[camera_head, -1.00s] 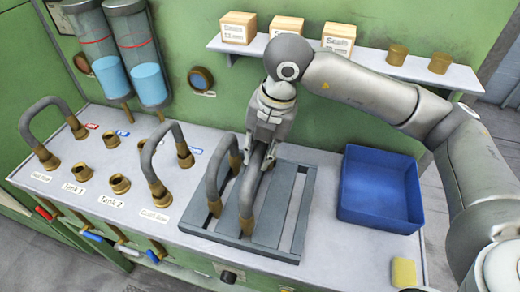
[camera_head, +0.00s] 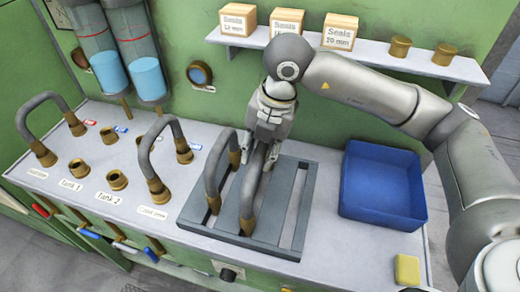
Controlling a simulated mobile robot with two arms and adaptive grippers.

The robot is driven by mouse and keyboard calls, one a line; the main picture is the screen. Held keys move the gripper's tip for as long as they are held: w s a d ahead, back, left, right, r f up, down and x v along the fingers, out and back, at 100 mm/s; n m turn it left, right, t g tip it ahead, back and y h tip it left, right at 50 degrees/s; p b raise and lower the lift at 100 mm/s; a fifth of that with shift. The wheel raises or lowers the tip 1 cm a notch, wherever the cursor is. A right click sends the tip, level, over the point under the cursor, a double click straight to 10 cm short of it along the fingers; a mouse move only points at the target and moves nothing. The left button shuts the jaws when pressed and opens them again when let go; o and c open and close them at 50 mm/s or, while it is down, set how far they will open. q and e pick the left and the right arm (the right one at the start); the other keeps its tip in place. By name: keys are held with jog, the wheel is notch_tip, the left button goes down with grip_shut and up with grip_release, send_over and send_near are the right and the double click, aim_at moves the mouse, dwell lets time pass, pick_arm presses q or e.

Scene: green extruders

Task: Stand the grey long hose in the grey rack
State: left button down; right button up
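The grey slotted rack (camera_head: 282,213) lies on the bench. Two grey arched hoses with brass ends stand upright in it: a left one (camera_head: 211,175) and a right one (camera_head: 248,189). I cannot tell from their size which is the long one. My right gripper (camera_head: 259,158) points down at the top of the right hose, with its fingers about the arch. The gripper hides the hose's far part, and I cannot tell whether the fingers press on it. My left gripper is not in view.
Two more arched hoses stand on brass ports, one at far left (camera_head: 28,117) and one mid-left (camera_head: 146,150). A blue bin (camera_head: 345,205) stands right of the rack, with a yellow block (camera_head: 407,269) in front. A shelf (camera_head: 375,59) with boxes runs behind.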

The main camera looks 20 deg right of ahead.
jog(key=shift+o, duration=1.2)
